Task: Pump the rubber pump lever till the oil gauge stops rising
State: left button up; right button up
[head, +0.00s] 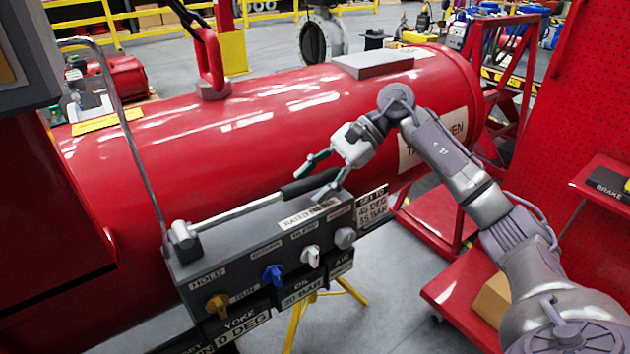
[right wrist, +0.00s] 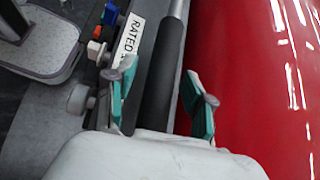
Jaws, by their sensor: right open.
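The pump lever is a silver rod (head: 245,208) with a black rubber grip (head: 310,182), lying nearly level along the top of the grey control box (head: 215,245). My right gripper (head: 322,172) is open at the grip's far end. In the right wrist view the black grip (right wrist: 163,75) runs between the two open teal-padded fingers (right wrist: 166,92), with gaps on both sides. No dial gauge is clear; an oil plate (head: 298,297) under the box seems to read 30 BAR. My left gripper is out of view.
The box front carries an orange knob (head: 216,305), a blue knob (head: 273,275) and a white knob (head: 311,256). A sign (head: 372,207) hangs at its right end. The large red cylinder (head: 260,120) lies close behind the lever. A red shelf (head: 465,300) stands at the right.

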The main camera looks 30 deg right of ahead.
jog(key=v, duration=1.2)
jog(key=shift+f, duration=0.1)
